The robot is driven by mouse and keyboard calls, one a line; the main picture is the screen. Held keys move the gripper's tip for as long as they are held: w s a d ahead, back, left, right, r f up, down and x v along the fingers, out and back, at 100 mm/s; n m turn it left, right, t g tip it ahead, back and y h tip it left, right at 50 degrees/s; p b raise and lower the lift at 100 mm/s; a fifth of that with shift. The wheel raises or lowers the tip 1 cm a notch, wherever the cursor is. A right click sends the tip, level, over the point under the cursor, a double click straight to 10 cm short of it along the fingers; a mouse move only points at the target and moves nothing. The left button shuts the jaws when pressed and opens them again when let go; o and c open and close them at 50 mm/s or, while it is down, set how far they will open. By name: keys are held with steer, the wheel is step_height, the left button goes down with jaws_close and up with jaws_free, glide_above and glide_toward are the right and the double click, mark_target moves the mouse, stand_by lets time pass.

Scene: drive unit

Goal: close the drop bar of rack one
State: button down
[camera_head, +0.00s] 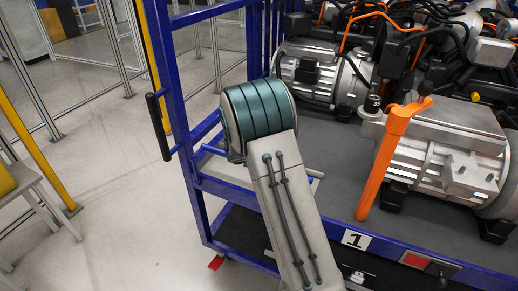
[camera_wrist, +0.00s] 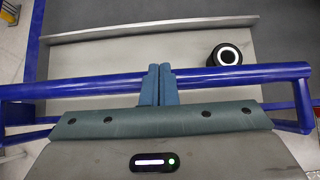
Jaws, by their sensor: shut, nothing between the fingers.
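Rack one is the blue frame with the number 1 plate (camera_head: 356,240) on its front edge. A blue bar (camera_wrist: 235,77) with bent ends crosses the wrist view from side to side; it looks like the drop bar. My gripper (camera_wrist: 160,70) has its two blue-grey fingers together and empty, in front of the middle of the bar. I cannot tell whether they touch it. In the head view my arm, with its green-banded joint, covers part of the rack's front left, and my fingers are hidden.
Grey drive units (camera_head: 445,160) with orange cables sit on the rack's dark deck. An orange post (camera_head: 382,165) stands near its front edge. A black handle (camera_head: 157,127) sticks out at the left. Pale floor (camera_head: 110,170) is clear to the left, with yellow posts and fencing beyond.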

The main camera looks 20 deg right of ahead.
step_height(320, 180, up, 13)
steer(key=s+a+p, duration=0.1)
steer(key=s+p, duration=0.1)
steer(key=s, duration=0.1)
steer(key=s+d+r+m, duration=0.1)
steer(key=s+r+m, duration=0.3)
steer(key=s+m, duration=0.2)
steer(key=s+a+m+g+y+b, duration=0.1)
steer(key=s+a+m+y, duration=0.1)
steer(key=s+m, duration=0.9)
steer(key=s+a+m+g+y+b, duration=0.1)
steer(key=s+a+m+g+y, duration=0.1)
steer(key=s+m, duration=0.8)
steer(key=s+a+r+y, duration=0.1)
steer(key=s, duration=0.7)
steer(key=shift+s+a+m+y, duration=0.15)
steer(key=shift+s+m+y, duration=0.15)
steer(key=shift+m+y, duration=0.1)
